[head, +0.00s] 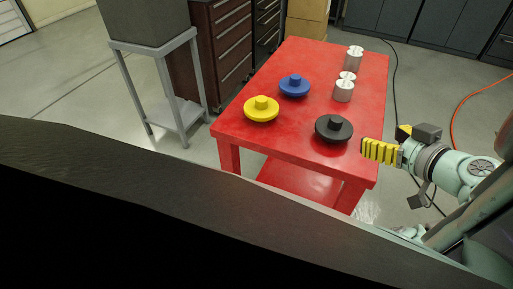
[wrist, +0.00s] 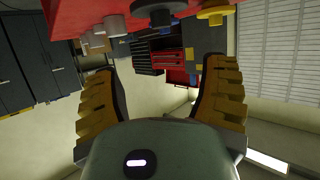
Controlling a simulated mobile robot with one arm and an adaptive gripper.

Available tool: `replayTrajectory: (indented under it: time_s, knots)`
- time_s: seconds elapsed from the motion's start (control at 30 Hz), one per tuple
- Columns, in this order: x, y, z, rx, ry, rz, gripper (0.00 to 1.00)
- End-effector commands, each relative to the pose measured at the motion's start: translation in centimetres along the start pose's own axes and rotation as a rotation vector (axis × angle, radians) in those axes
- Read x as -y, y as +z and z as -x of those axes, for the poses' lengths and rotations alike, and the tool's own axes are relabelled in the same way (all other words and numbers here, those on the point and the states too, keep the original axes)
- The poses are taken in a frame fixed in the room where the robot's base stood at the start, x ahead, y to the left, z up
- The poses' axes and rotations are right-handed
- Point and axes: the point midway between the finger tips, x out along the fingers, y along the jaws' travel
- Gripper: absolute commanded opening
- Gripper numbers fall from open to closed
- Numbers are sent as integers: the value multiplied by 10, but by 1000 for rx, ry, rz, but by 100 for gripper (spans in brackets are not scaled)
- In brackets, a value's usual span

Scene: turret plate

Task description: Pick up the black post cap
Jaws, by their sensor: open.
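The black post cap (head: 334,128), a round disc with a short knob on top, lies flat near the front right edge of the red table (head: 290,145). My gripper (head: 366,151) is just right of the black cap in the head view, apart from it by a small gap. In the wrist view its two yellow-padded fingers (wrist: 160,95) are wide apart with nothing between them. The wrist view appears upside down; the black cap (wrist: 160,8) shows there at the top middle, beyond the fingers.
A blue cap (head: 294,86) and a yellow cap (head: 261,109) lie left of the black one. White metal spool-like parts (head: 344,92) stand toward the far right of the table. A grey stand (head: 160,50) and a dark red drawer cabinet (head: 222,45) are beyond the table's left side.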

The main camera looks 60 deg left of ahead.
Motion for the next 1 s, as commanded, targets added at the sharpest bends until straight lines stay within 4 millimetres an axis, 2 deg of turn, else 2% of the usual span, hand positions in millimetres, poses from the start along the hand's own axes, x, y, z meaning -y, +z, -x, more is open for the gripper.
replayTrajectory:
  time_s: [0.13,0.5,0.7,1.0]
  knots:
    - [5,-1,-25,-1,-17,2,73]
    - [4,-4,-78,3,-12,-1,73]
    - [3,-2,-97,0,-10,-3,73]
    - [3,-2,-107,1,-7,-1,73]
